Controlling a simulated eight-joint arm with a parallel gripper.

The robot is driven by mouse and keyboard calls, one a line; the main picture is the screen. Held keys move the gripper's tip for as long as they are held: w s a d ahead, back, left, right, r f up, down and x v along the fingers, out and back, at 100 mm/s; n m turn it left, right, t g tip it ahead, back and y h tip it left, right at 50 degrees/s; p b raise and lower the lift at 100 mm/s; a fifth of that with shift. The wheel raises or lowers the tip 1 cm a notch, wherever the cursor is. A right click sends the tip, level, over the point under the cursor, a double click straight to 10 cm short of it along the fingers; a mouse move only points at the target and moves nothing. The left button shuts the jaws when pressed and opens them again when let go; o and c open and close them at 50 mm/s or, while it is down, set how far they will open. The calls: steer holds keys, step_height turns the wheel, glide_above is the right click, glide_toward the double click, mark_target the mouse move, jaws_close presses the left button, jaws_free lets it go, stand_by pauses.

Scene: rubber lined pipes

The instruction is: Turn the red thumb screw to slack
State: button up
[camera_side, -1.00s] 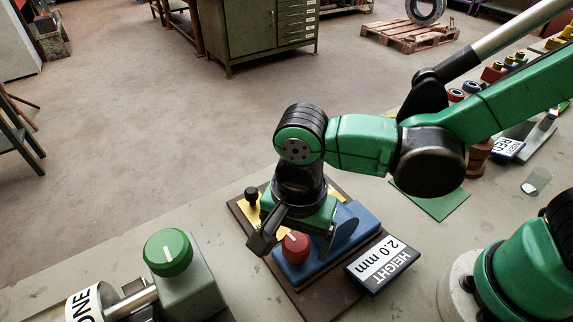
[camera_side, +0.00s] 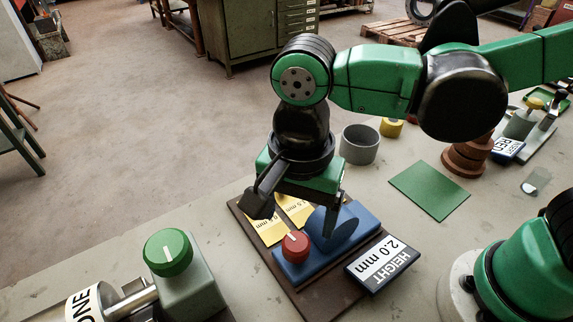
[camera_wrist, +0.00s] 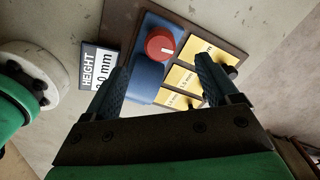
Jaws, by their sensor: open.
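The red thumb screw (camera_side: 295,246) is a round knob with a pale line on its top. It stands on a blue block (camera_side: 352,228) fixed to a brown board (camera_side: 320,302). My gripper (camera_side: 296,222) is above the block, pointing down, with its fingers apart and nothing between them. In the wrist view the red screw (camera_wrist: 160,44) lies beyond the fingertips of my gripper (camera_wrist: 162,78), apart from both. Its pale line points to the lower right there. The wrist view also shows the blue block (camera_wrist: 148,75).
Yellow labelled plates (camera_side: 268,228) lie on the board beside the block. A "HEIGHT 2.0 mm" sign (camera_side: 383,264) is at its right. A green knob (camera_side: 168,252) on a grey-green housing stands at the left. A grey ring (camera_side: 360,144) and a green mat (camera_side: 430,190) lie behind.

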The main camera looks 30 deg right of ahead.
mark_target(296, 242)
steer(key=m, duration=0.5)
steer(key=shift+f+m, duration=0.25)
steer(key=shift+m, duration=0.15)
steer(key=shift+f+m, duration=0.1)
steer(key=shift+m, duration=0.4)
steer(key=shift+f, duration=2.8)
jaws_close()
